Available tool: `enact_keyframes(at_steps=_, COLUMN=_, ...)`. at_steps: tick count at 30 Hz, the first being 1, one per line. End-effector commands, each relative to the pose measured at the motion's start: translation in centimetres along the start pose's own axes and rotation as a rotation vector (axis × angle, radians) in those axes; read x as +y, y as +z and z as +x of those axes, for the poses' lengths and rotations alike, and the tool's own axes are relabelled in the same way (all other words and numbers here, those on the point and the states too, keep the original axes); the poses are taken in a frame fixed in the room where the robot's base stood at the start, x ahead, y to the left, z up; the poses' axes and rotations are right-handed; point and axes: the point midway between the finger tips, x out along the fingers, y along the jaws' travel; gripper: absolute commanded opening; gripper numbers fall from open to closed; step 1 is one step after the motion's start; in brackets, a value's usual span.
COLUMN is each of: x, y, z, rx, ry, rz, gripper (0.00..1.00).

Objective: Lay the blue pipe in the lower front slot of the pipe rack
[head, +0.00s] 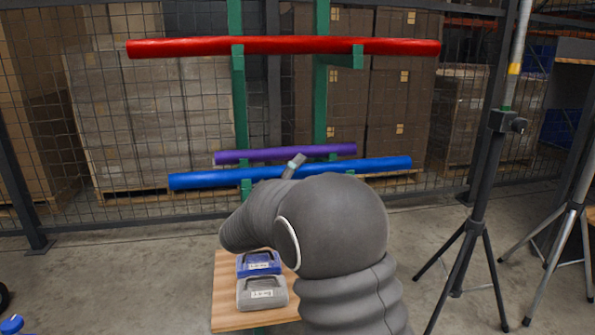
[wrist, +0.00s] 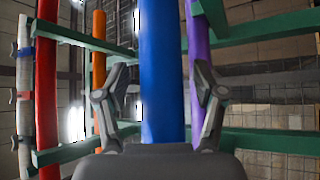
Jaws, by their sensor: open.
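The blue pipe (head: 200,180) lies level across the front of the green pipe rack (head: 240,100) at its lower arms, in front of the purple pipe (head: 235,157). A green arm tip shows at the blue pipe near its left part. In the wrist view the blue pipe (wrist: 162,70) runs between the two fingers of my gripper (wrist: 160,85), which stand apart on either side of it. The purple pipe also shows there, just right of the blue one.
A red pipe (head: 180,47) lies on the upper rack arms. A wooden bench (head: 228,300) with a blue case (head: 258,263) and a grey case (head: 262,293) stands below. A tripod (head: 480,200) stands at right. A mesh fence with stacked boxes is behind.

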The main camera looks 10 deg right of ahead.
Motion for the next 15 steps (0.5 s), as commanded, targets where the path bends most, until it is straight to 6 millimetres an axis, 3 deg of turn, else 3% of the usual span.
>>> enact_keyframes(at_steps=5, x=0.0, y=-0.1, z=-2.1, rx=0.002, ry=-0.001, rz=0.001, gripper=0.69)
enact_keyframes(at_steps=15, x=0.1, y=-0.2, z=-8.7, rx=0.004, ry=0.000, rz=0.002, gripper=0.69)
